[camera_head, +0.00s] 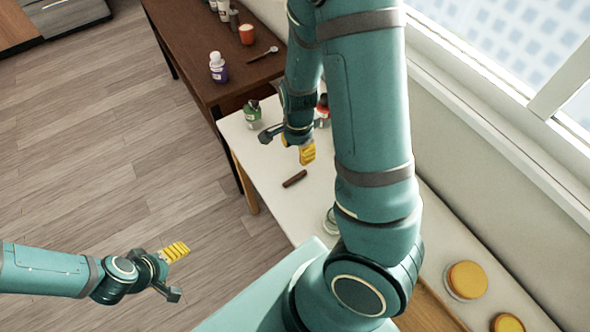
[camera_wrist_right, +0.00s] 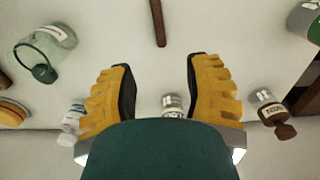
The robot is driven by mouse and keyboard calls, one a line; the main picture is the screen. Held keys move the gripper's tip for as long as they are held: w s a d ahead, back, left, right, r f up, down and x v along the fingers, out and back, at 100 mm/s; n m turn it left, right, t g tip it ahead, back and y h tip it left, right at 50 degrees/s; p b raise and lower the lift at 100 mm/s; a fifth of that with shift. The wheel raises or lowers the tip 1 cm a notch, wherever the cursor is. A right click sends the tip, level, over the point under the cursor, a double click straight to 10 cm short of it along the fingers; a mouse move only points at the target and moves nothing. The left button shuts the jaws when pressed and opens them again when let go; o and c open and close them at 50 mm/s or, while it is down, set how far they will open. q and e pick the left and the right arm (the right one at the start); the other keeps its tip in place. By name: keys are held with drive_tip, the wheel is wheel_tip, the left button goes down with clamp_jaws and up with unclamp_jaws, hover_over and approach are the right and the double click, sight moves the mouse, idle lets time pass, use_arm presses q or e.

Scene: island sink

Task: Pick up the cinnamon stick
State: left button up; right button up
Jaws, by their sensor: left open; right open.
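The cinnamon stick (camera_head: 294,179) is a short dark brown rod lying on the white table. In the right wrist view it shows at the top (camera_wrist_right: 158,22), ahead of the fingers and between their lines, apart from both. My right gripper (camera_head: 288,147) hangs over the white table close to the stick; in the right wrist view its yellow-padded fingers (camera_wrist_right: 160,82) are spread with nothing between them. My left gripper (camera_head: 179,272) is open and empty over the floor at the lower left, far from the stick.
The white table (camera_head: 255,160) also carries a green-labelled jar (camera_head: 252,115) and a red-labelled jar (camera_head: 322,112) near my right gripper. Small bottles (camera_wrist_right: 270,112) show in the right wrist view. A brown table (camera_head: 185,45) holds a purple bottle (camera_head: 218,70). A window wall bounds the right.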

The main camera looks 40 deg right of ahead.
drive_tip(key=b, duration=0.2)
hover_over(298, 175)
wheel_tip(298, 175, down, 8)
drive_tip(key=shift+s+a+r, duration=0.1)
drive_tip(key=shift+r, duration=0.15)
drive_tip(key=shift+f+b, duration=0.85)
drive_tip(key=shift+f, duration=2.15)
drive_tip(key=c, duration=0.8)
